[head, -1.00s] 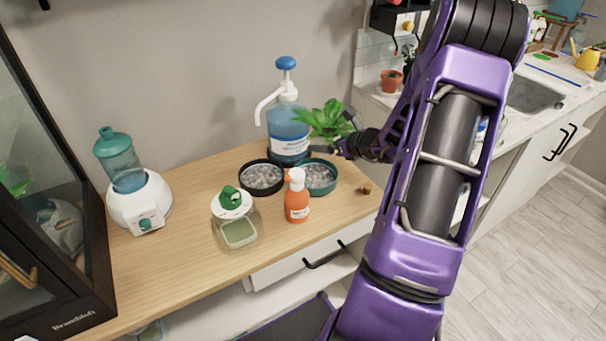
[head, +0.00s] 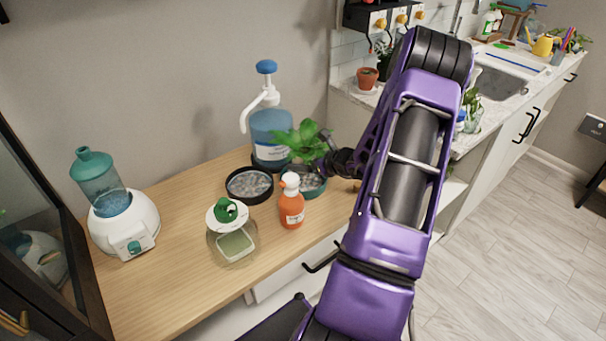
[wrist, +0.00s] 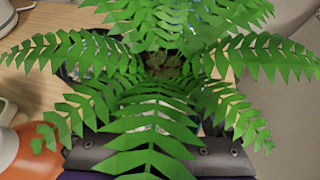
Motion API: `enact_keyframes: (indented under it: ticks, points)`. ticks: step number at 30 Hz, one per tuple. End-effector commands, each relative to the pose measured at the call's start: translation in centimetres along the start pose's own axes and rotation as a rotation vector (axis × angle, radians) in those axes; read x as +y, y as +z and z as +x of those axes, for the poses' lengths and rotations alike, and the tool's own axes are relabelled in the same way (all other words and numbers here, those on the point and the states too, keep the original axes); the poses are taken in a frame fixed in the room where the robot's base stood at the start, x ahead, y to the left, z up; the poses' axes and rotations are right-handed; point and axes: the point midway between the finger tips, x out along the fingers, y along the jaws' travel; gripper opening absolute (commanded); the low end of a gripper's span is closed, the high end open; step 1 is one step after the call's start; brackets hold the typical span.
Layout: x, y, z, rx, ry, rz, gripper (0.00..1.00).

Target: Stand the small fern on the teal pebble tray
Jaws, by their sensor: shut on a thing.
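The small fern (head: 300,140) has bright green fronds and is above or at the teal pebble tray (head: 316,190) in the head view. The tray is a round teal dish of grey pebbles, partly hidden by the fern, the orange bottle and my gripper. My gripper (head: 325,168) is shut on the fern from the right; its fingertips are mostly hidden. In the wrist view the fern (wrist: 155,100) fills the picture and its fronds cover the pot. I cannot tell whether the pot touches the pebbles.
A black pebble tray (head: 249,197) sits left of the teal one. An orange spray bottle (head: 291,205) stands close in front, and a blue pump bottle (head: 268,130) behind. A glass jar with a green-knobbed lid (head: 230,240) and a white humidifier (head: 125,225) stand farther left.

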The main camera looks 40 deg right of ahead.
Motion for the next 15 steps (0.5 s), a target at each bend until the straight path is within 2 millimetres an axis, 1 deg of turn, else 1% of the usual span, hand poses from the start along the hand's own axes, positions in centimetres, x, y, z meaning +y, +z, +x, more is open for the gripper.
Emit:
enact_keyframes:
  ticks: [5, 11, 15]
  points:
    - [0.0, -1.2, 0.7, -0.002, 0.001, 0.000, 0.15]
    - [0.0, -3.6, 2.0, -0.002, 0.000, 0.001, 0.15]
    - [-0.1, -3.7, 2.1, -0.003, -0.001, -0.002, 0.15]
